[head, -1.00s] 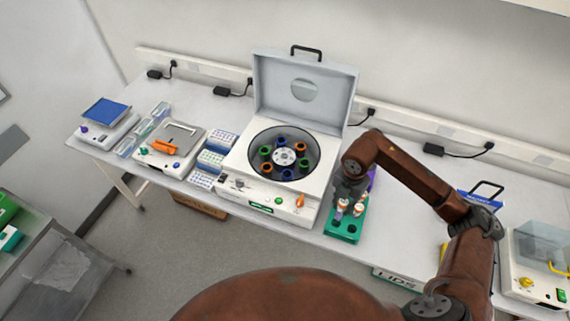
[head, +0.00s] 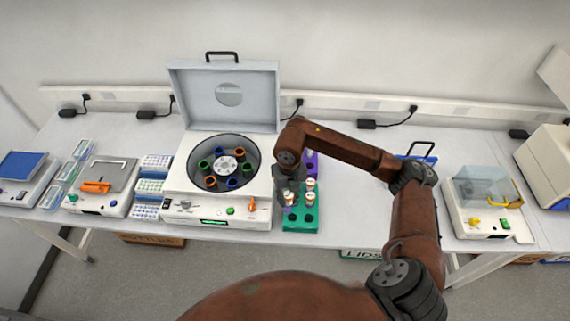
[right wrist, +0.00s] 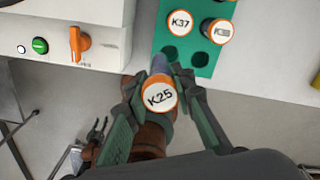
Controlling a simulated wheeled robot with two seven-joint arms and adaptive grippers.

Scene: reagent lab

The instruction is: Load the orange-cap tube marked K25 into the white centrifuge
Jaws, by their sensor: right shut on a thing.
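My right gripper (right wrist: 157,100) is shut on the K25 tube (right wrist: 158,98), which has an orange-rimmed white cap and faces the wrist camera. Its lower body runs toward the front edge of the green rack (right wrist: 202,72); whether its tip is clear of the rack is hard to tell. In the head view the right gripper (head: 288,183) is over the rack (head: 300,226). The white centrifuge (head: 178,190) stands left of it with its lid (head: 200,100) raised. Its rotor (head: 226,165) shows a ring of green, blue and orange-rimmed positions. A small gripper-like shape, possibly my left, shows at the wrist view's lower left.
A K37 tube (right wrist: 180,22) and others stand in the rack, with empty holes nearest the front. A purple item (head: 311,160) is behind the rack. The centrifuge's orange knob (right wrist: 79,43) is left of my right gripper. A clear-lidded device (head: 485,190) stands right.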

